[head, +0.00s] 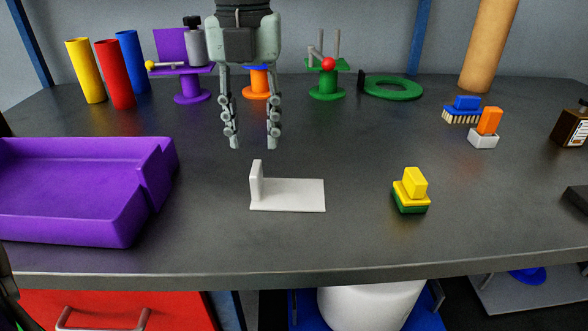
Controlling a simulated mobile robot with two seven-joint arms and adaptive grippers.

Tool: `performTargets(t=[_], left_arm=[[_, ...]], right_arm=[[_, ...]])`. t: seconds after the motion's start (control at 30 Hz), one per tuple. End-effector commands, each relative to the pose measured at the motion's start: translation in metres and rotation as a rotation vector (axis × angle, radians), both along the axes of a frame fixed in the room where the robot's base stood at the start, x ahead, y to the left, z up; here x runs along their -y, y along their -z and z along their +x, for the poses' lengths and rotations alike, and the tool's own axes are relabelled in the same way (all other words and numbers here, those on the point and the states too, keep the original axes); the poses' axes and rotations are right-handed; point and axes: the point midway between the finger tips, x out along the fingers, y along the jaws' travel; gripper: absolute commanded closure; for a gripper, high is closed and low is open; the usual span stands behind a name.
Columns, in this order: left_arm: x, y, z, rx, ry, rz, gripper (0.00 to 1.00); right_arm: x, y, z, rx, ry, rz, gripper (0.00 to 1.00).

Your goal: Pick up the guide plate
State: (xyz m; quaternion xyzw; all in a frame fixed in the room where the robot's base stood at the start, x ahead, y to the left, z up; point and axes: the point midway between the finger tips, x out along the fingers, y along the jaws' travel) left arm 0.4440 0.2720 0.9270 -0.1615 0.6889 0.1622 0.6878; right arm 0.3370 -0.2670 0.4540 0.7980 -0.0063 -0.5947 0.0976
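The guide plate (289,194), as I take it, is a white L-shaped piece with a flat base and a short upright wall at its left end. It lies on the dark table (330,245) near the front middle. My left gripper (254,143) points straight down, with its two fingers apart and nothing between them. Its fingertips show just above the plate's upright wall in the picture, apart from it. Its exact height over the table is hard to tell. My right gripper is not in view.
A purple tray (150,217) stands at the left. A yellow-and-green block (411,193) sits right of the plate. Coloured tubes (115,80) and spool stands (327,85) line the back. The table around the plate is clear.

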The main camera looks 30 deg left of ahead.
Motion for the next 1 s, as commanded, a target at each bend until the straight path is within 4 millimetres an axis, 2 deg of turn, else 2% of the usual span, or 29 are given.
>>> performTargets(t=[0.23, 0.53, 0.83, 0.87, 1.0], left_arm=[[0.000, 0.027, 0.000, -0.004, 0.000, -0.001, 0.64], [-0.002, 0.069, 0.002, -0.005, 0.000, -0.001, 0.64], [-0.002, 0.076, 0.002, 0.000, 0.000, -0.001, 0.64], [-0.002, 0.076, 0.002, 0.000, 0.000, -0.001, 0.65], [-0.002, 0.076, 0.002, -0.001, 0.000, 0.000, 0.82]], right_arm=[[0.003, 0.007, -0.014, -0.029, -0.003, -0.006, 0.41], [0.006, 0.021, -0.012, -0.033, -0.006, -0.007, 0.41], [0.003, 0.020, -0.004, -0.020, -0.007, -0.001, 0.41], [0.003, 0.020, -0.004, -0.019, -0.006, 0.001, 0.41], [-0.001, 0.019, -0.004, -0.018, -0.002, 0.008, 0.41]])
